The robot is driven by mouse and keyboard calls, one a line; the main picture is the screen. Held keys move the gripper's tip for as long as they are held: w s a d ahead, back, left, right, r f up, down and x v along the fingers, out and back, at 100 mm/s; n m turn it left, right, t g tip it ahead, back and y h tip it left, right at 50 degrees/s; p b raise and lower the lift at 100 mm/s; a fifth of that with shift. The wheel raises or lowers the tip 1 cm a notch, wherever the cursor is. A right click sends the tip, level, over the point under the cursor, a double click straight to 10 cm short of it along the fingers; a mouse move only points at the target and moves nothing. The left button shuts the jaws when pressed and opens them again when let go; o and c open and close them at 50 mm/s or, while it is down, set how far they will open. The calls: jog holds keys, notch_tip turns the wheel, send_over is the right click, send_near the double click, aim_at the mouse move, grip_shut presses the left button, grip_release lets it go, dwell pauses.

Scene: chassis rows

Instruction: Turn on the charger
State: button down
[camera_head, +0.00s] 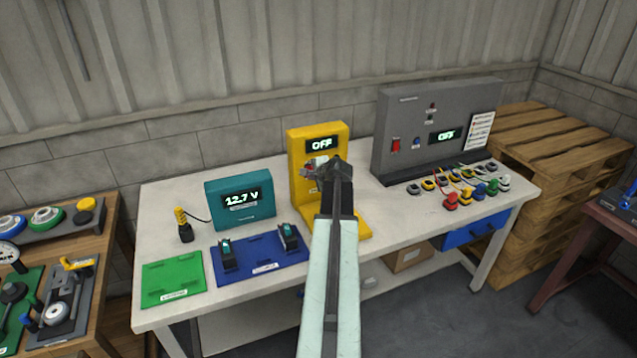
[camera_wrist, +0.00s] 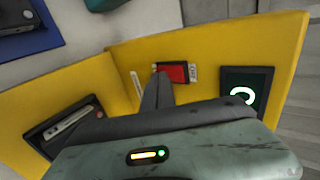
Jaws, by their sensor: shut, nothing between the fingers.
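The yellow charger (camera_head: 297,188) stands on the white bench, and its dark display (camera_head: 322,145) reads OFF. My gripper (camera_head: 320,166) is in front of the charger's upright face, below the display, and hides part of it. In the wrist view, a red switch (camera_wrist: 173,72) sits on the yellow face (camera_wrist: 215,60) with a small pale mark beside it. My gripper (camera_wrist: 157,76) is shut and empty, its fingertips at the left end of the switch. I cannot tell whether they touch it. The display (camera_wrist: 245,92) is partly in view at the right.
A teal meter (camera_head: 240,212) reading 12.7 V and a blue mat (camera_head: 262,256) with two dark batteries lie left of the charger. A green mat (camera_head: 172,280) lies at the front left. A grey cabinet (camera_head: 400,112), also reading OFF, stands to the right, with several coloured connectors before it.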

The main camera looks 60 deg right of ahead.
jog(key=shift+w+d, duration=0.15)
jog(key=shift+w, duration=0.1)
jog(key=shift+w+d+f+b, duration=0.15)
jog(key=shift+f+b, duration=0.15)
jog(key=shift+b, duration=0.2)
